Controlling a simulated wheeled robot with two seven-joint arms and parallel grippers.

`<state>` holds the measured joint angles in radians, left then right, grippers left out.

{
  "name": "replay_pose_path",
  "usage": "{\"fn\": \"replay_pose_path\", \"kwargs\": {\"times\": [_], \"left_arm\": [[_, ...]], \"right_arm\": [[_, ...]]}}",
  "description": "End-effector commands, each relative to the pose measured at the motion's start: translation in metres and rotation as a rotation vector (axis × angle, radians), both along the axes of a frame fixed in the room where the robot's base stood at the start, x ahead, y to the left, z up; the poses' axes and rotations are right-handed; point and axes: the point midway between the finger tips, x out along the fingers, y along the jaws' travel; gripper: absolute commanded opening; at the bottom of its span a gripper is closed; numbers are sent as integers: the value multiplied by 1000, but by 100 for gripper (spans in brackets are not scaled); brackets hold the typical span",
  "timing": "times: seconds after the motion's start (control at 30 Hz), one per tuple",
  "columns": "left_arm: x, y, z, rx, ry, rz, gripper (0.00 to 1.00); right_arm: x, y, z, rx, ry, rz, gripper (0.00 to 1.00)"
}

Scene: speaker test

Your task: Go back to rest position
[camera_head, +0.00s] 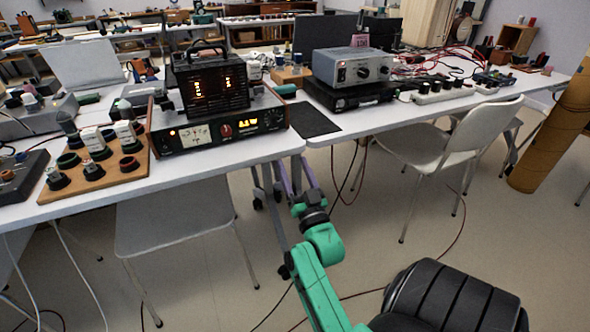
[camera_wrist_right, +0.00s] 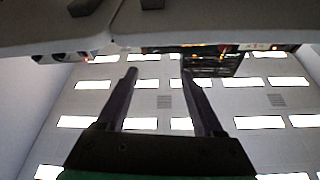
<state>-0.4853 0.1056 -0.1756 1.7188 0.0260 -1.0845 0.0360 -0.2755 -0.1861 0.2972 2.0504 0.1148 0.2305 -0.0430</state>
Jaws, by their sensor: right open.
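My right gripper (camera_head: 292,175) is at the end of the green arm, low in front of the seam between the two white tables. Its two dark purple fingers point toward the table edge and stand apart with nothing between them. I cannot tell whether the tips touch the table. In the right wrist view the open fingers (camera_wrist_right: 159,76) show against a ceiling with bright light panels. My left gripper is not in view.
The left table (camera_head: 225,160) bears a black device with lit digits (camera_head: 208,85) and a wooden board (camera_head: 115,172) with several knobs. The right table (camera_head: 375,119) bears a grey box (camera_head: 350,67). Chairs (camera_head: 168,222) (camera_head: 480,135) stand at the tables. Cables lie on the floor.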

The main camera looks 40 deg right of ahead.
Motion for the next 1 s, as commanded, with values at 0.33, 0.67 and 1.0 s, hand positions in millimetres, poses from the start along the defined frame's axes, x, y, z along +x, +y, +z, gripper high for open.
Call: {"fn": "replay_pose_path", "kwargs": {"times": [0.33, 0.67, 1.0], "left_arm": [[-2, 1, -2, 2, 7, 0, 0], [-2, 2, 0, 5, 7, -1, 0], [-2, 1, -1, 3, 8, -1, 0]], "right_arm": [[-7, 3, -2, 1, -1, 0, 69], [-4, 5, -7, 3, 17, 9, 69], [7, 111, -225, 101, 835, 341, 69]]}}
